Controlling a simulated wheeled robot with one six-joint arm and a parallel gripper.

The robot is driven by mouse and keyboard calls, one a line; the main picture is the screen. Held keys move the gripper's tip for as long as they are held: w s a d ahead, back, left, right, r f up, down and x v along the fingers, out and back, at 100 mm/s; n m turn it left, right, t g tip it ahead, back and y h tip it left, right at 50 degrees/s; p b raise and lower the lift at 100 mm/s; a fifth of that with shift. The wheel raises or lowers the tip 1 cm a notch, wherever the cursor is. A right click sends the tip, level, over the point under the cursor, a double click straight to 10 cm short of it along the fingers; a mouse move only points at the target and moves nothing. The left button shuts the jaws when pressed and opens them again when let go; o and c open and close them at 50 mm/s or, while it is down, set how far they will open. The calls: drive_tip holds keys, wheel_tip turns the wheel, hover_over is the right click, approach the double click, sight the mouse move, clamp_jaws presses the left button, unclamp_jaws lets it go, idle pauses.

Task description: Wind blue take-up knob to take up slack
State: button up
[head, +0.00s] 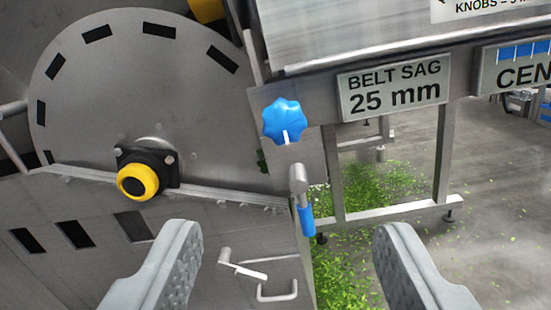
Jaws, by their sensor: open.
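The blue take-up knob (285,119) is a lobed knob with a white mark at its lower edge. It sits on the steel frame near the middle of the head view, left of the "BELT SAG 25 mm" plate (394,90). My gripper (290,240) is open and empty, its two grey fingers at the lower left and lower right. The knob shows above and between the fingertips, farther off and not touched. The belt itself is not clearly seen.
A handle with a blue grip (305,205) hangs just below the knob. A large slotted disc (140,90) and a black-and-yellow hub (140,180) stand at the left. Shredded greens (375,190) litter the floor. A steel leg frame (440,160) stands right.

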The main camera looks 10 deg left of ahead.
sight(284, 127)
drive_tip(key=w, duration=1.7)
drive_tip(key=shift+w+a+f, duration=0.15)
drive_tip(key=shift+w+f, duration=0.15)
drive_tip(key=c, duration=1)
